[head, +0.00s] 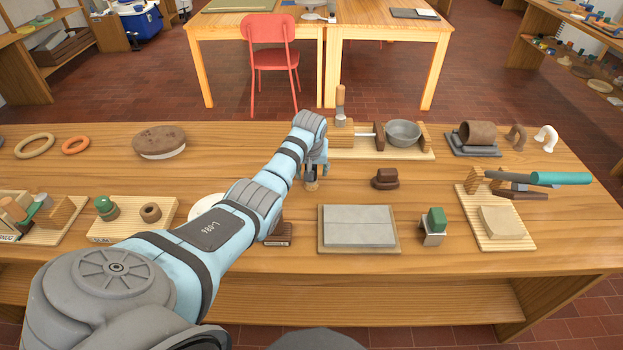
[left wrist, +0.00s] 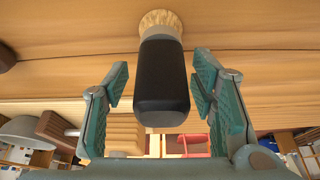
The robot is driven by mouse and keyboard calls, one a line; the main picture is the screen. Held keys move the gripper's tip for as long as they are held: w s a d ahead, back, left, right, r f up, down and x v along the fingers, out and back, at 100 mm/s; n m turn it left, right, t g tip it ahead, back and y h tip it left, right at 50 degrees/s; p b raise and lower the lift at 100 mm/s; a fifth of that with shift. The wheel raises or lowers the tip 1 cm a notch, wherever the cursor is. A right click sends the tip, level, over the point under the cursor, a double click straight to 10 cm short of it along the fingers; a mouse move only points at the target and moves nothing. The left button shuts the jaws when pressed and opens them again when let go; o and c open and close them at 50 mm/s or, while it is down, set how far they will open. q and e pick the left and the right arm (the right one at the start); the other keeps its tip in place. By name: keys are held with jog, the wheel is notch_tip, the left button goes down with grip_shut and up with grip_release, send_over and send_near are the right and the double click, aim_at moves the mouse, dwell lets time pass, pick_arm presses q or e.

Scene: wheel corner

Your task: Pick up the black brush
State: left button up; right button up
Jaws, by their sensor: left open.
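The black brush (left wrist: 162,80) has a dark handle, a grey collar and a tan tuft at the table end. In the left wrist view its handle lies between the two teal finger pads of my left gripper (left wrist: 160,84), with a visible gap on each side. In the head view my left gripper (head: 314,168) points down over the middle of the table, and the brush's tan end (head: 311,186) shows just below it. The gripper hides most of the handle there. My right gripper is not in view.
A grey slab on a board (head: 358,226) lies in front and to the right. A dark brown block (head: 385,179) sits to the right. A board with a grey bowl (head: 403,132) and wooden blocks stands behind. Bare table lies left of my forearm, near the round brown disc (head: 159,140).

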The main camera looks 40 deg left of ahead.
pick_arm(q)
jog(key=shift+s+r, duration=0.1)
jog(key=shift+r, duration=0.1)
grip_shut()
jog(key=shift+r, duration=0.1)
